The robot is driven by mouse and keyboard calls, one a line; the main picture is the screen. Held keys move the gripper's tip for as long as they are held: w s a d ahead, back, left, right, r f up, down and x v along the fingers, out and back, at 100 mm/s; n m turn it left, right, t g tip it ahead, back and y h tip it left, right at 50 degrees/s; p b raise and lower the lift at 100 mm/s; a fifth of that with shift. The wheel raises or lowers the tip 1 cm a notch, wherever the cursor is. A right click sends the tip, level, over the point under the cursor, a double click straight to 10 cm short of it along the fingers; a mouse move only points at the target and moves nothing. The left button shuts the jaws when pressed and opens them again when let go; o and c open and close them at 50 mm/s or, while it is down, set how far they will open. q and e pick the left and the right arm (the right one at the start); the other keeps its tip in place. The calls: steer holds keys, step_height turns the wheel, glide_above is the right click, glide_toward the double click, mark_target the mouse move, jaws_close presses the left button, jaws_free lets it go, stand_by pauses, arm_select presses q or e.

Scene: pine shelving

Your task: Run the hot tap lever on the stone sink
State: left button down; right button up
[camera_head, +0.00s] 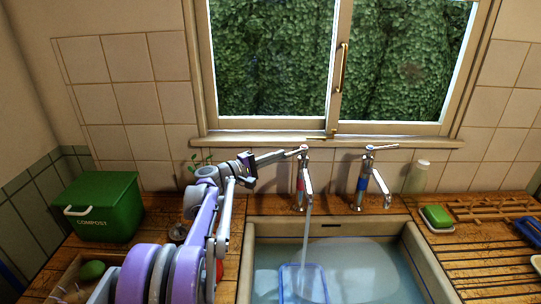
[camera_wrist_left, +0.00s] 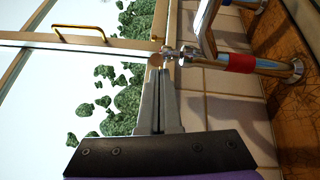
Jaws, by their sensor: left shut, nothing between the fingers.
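The hot tap (camera_head: 301,183), chrome with a red band, stands at the back left of the stone sink (camera_head: 417,258). A stream of water (camera_head: 307,232) runs from its spout into the sink. My left gripper (camera_head: 297,152) is shut and empty, with its tips at the lever on top of the hot tap. In the left wrist view the shut fingers (camera_wrist_left: 160,72) reach the lever's end; whether they touch it is hard to tell. The tap's red band (camera_wrist_left: 243,63) shows at right there. My right gripper is not in view.
The cold tap (camera_head: 362,185) with a blue band stands to the right. A clear blue-rimmed tub (camera_head: 303,284) is in the water below the stream. A green compost bin (camera_head: 107,208) stands left, a green sponge (camera_head: 437,215) right. The window sill (camera_head: 400,143) is close behind the taps.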

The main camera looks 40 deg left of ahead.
arm_select(q)
steer(key=shift+s+d, duration=0.1)
steer(key=shift+d, duration=0.85)
steer(key=shift+a, duration=0.15)
